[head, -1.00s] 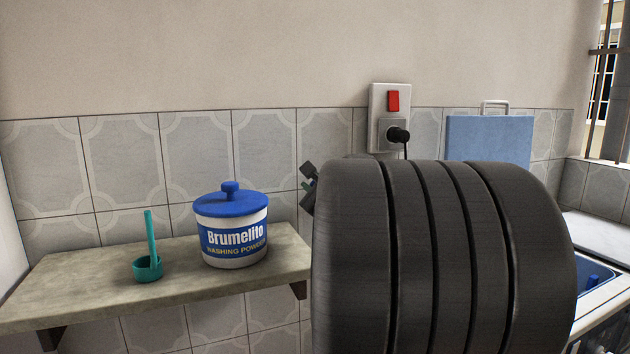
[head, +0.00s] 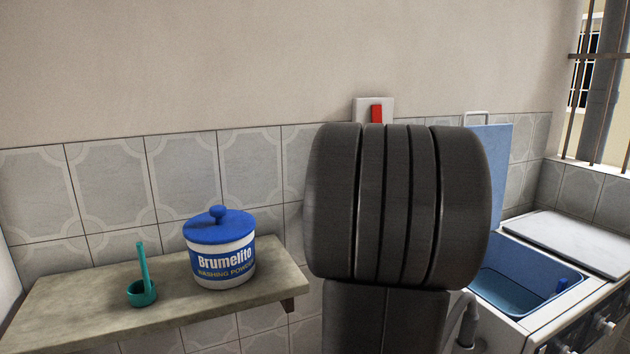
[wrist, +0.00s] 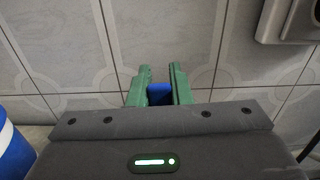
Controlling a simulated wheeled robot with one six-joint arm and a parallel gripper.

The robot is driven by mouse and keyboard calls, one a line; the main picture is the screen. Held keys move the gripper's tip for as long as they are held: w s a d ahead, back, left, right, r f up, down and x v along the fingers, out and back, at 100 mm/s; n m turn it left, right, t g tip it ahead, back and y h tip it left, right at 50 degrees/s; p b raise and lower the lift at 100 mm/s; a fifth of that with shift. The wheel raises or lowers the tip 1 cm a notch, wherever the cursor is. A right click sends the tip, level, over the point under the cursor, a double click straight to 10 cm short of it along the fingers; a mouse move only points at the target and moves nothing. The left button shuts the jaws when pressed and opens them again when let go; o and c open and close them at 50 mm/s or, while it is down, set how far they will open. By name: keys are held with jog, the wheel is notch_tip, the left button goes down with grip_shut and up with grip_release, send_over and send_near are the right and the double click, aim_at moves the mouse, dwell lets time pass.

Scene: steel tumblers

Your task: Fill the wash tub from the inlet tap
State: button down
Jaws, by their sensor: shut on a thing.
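In the wrist view, my gripper (wrist: 158,88) has its green fingers closed around a small blue piece (wrist: 159,95), which looks like the inlet tap's handle. The wall tiles are right behind it. The rest of the tap is hidden, and in the head view my dark arm covers this spot. The blue wash tub (head: 522,290) is open in the white machine (head: 560,318) at the right, with its blue lid (head: 493,155) raised against the wall. I cannot tell whether water is in it.
A stone shelf (head: 85,300) at the left holds a blue-lidded washing powder tub (head: 222,262) and a teal scoop (head: 143,292). A wall socket with a red switch (head: 377,113) is above my arm. A grey hose (head: 466,318) curves beside the machine. Window bars (head: 590,100) are at the far right.

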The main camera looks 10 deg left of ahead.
jog(key=shift+w+d+f+m, duration=0.15)
jog(key=shift+d+m, duration=0.1)
jog(key=shift+m, duration=0.15)
jog(key=c, duration=1.3)
grip_release()
jog(key=p+v, duration=0.1)
jog(key=v, duration=1.2)
jog(key=shift+s+d, duration=0.25)
jog(key=shift+s, duration=0.1)
jog(key=shift+w, duration=0.1)
